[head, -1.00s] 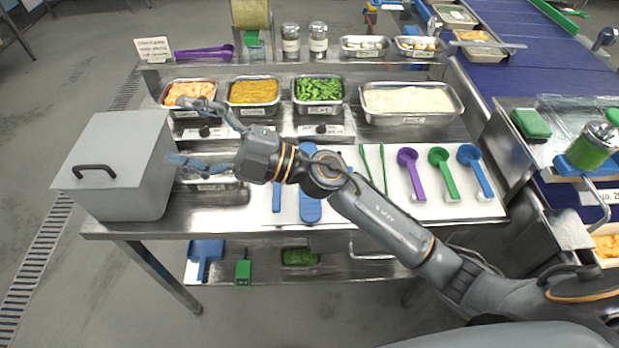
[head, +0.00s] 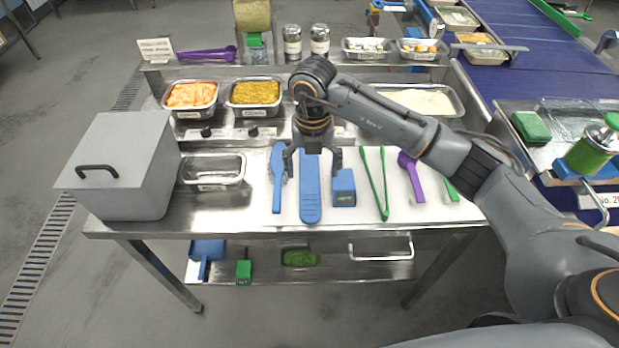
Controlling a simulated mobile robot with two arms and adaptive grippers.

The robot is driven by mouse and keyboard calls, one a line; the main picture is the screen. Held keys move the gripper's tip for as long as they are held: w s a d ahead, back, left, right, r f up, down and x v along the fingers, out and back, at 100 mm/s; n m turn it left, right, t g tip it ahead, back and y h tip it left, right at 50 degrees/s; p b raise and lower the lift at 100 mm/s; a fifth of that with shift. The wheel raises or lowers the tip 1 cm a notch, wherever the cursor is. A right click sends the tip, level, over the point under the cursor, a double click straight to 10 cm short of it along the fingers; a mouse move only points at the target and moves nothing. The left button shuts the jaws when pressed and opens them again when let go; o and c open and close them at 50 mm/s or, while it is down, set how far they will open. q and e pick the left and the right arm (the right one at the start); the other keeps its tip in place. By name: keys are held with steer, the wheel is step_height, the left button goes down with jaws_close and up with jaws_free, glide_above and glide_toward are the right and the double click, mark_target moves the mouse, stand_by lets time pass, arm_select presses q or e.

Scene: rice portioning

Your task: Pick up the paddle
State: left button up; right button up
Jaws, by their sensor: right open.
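A long flat blue paddle (head: 311,195) lies on the white mat (head: 403,212), its rounded end towards the front edge. My right gripper (head: 313,160) points down over the paddle's far part, open, with one finger to each side of it. I cannot tell how high the fingertips are above the mat. The paddle's far end is hidden under the gripper. A slimmer blue paddle-shaped utensil (head: 277,175) lies just to its left, close to the left finger. My left gripper is not in view.
A blue block-like scoop (head: 344,188) sits close by the right finger. Green tongs (head: 376,180) and a purple scoop (head: 412,180) lie further right. An empty steel pan (head: 213,172) and a grey lidded box (head: 120,165) stand left. Food pans line the back.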

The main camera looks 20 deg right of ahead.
steer(key=p, duration=0.1)
glide_above(310, 203)
steer(key=f, duration=0.5)
steer(key=shift+w+d+f, duration=0.1)
steer(key=shift+d+f, duration=0.05)
steer(key=shift+d, duration=0.15)
steer(key=shift+a+f+p, duration=0.15)
steer(key=shift+f+p, duration=0.3)
steer(key=shift+f, duration=0.1)
steer(key=f, duration=0.1)
steer(key=f+p, duration=0.1)
steer(key=f, duration=0.1)
steer(key=shift+s+a+f, duration=0.15)
steer(key=shift+s+f, duration=0.05)
steer(key=shift+f, duration=0.55)
steer(key=shift+c, duration=0.2)
steer(key=c, duration=1.2)
steer(key=shift+r, duration=0.1)
